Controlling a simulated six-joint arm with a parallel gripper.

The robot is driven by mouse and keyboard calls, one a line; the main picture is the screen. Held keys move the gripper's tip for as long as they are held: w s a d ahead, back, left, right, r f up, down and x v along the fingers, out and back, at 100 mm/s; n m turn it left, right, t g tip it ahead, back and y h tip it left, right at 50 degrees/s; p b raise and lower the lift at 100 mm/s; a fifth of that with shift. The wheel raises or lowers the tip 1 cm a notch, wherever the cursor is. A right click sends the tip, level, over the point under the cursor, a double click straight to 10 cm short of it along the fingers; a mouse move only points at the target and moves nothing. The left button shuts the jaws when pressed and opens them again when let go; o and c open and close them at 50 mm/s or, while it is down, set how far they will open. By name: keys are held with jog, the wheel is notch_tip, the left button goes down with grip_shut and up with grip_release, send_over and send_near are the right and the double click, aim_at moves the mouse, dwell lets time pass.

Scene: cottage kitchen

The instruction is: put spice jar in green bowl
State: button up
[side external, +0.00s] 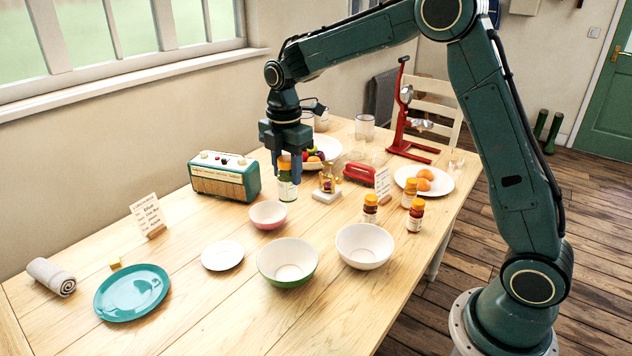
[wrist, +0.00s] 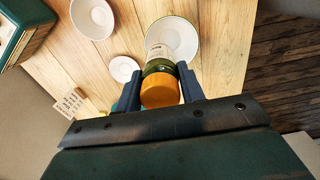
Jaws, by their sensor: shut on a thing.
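The spice jar (side external: 287,189), a dark green jar with a pale label and an orange lid, is between the fingers of my gripper (side external: 287,168), which is shut on it. It hangs upright beside the radio. In the wrist view its orange lid (wrist: 159,90) faces the camera between my gripper's fingers (wrist: 158,92). The green bowl (side external: 288,264), green outside and white inside, stands empty on the table nearer the side camera than the jar. The green bowl also shows in the wrist view (wrist: 172,38), beyond the jar, which covers part of its near edge.
A pink bowl (side external: 268,214) stands between the jar and the green bowl. A white bowl (side external: 364,247) is to the green bowl's right, a small white plate (side external: 222,256) to its left. Several orange-lidded jars (side external: 415,217) stand at right. A teal radio (side external: 224,177) is left of my gripper.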

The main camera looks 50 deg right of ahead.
jog(key=s+a, duration=0.2)
jog(key=a, duration=0.2)
send_over(289, 274)
notch_tip(289, 274, down, 20)
jog(key=shift+r, duration=0.1)
dwell(1.0)
jog(key=o, duration=1.1)
jog(key=shift+f, duration=0.2)
jog(key=shift+r, duration=0.15)
notch_tip(289, 274, up, 12)
dwell(0.5)
